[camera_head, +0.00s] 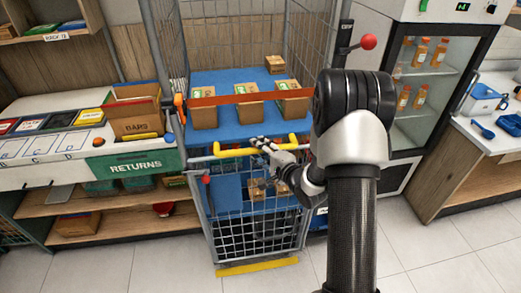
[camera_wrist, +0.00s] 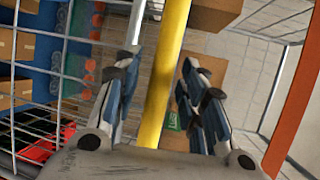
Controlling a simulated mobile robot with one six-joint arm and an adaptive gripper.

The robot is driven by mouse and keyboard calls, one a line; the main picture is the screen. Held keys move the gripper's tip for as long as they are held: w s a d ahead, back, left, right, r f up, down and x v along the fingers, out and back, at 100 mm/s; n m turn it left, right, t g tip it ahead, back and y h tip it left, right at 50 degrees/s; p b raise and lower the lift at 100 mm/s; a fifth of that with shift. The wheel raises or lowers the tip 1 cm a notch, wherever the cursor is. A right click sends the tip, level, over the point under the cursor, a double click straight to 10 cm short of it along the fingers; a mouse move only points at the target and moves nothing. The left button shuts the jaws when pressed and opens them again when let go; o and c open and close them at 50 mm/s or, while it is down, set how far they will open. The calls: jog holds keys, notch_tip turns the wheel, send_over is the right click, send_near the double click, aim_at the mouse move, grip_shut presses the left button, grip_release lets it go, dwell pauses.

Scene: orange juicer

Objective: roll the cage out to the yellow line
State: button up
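The wire roll cage (camera_head: 219,228) stands upright between the returns counter and the juice cabinet. It has blue shelves (camera_head: 235,128) with cardboard boxes on them and a yellow handle bar (camera_head: 238,151) across its front. A short yellow strip (camera_head: 257,267) lies at floor level just in front of the cage's bottom edge. My gripper (camera_head: 262,143) is at the handle bar. In the wrist view the yellow bar (camera_wrist: 165,75) runs between the two fingers of my gripper (camera_wrist: 164,85), with a gap visible on each side. The gripper is open around the bar.
A red strap (camera_head: 222,98) crosses the cage's front above the handle. The returns counter (camera_head: 50,171) stands close on the left. The juice cabinet (camera_head: 425,90) stands close on the right. The tiled floor (camera_head: 140,262) in front is clear in the visible parts.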

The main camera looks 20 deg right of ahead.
jog(key=v, duration=1.2)
jog(key=shift+w, duration=0.1)
jog(key=s+a+r+n+g+h, duration=0.3)
jog(key=r+n+g+h, duration=0.25)
jog(key=r+n, duration=0.35)
jog(key=s+a+r+n+g+y, duration=0.1)
jog(key=s+a+n, duration=0.3)
jog(key=s, duration=0.6)
jog(key=s+a+r+n+g+y, duration=0.2)
jog(key=s+a+r+n+g, duration=0.1)
jog(key=s+a, duration=0.5)
jog(key=s+n+g, duration=0.1)
jog(key=s, duration=0.2)
jog(key=shift+s+a+r+g, duration=0.15)
jog(key=shift+s+a+g, duration=0.05)
jog(key=shift+a+g, duration=0.2)
